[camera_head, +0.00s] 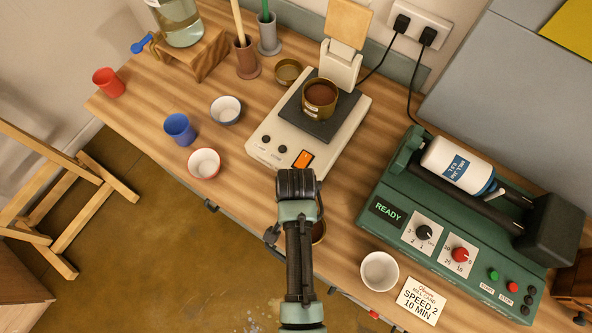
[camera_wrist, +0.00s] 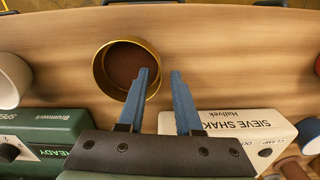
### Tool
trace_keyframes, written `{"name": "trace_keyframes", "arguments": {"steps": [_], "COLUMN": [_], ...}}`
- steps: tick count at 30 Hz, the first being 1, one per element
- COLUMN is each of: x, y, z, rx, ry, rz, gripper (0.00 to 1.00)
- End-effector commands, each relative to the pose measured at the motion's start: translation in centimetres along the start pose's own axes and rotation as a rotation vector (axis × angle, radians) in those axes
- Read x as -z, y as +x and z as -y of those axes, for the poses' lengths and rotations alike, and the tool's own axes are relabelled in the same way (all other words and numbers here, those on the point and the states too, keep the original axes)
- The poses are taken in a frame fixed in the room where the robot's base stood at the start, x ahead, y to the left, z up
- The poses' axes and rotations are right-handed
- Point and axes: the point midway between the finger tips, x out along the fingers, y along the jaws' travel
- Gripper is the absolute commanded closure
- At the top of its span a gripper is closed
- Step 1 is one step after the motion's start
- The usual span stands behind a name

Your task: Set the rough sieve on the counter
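One brass-rimmed round sieve (camera_head: 320,113) with a brown inside sits on the black plate of the white sieve shaker (camera_head: 268,145). A second brass ring with a brown inside (camera_wrist: 101,76) rests on the counter (camera_wrist: 230,45); in the head view only its edge (camera_head: 320,233) shows beside my arm. A smaller brass round piece (camera_head: 288,70) lies behind the shaker. I cannot tell which one is the rough sieve.
The green mill (camera_head: 385,205) with a white bottle stands at right. A white cup (camera_head: 380,271) and a speed card (camera_head: 422,300) are at the front edge. Blue cup (camera_head: 179,129), red cup (camera_head: 108,83) and bowls (camera_head: 204,163) stand at left, with bare wood between them.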

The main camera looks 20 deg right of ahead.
Motion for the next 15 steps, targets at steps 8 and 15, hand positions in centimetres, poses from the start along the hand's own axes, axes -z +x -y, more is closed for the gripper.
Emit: {"name": "trace_keyframes", "arguments": {"steps": [8, 15], "x": [0.0, 0.1], "y": [-0.1, -2.6], "z": [0.0, 0.1], "rx": [0.0, 0.003], "ry": [0.0, 0.0], "rz": [0.0, -0.003], "gripper": [0.66, 0.66]}}
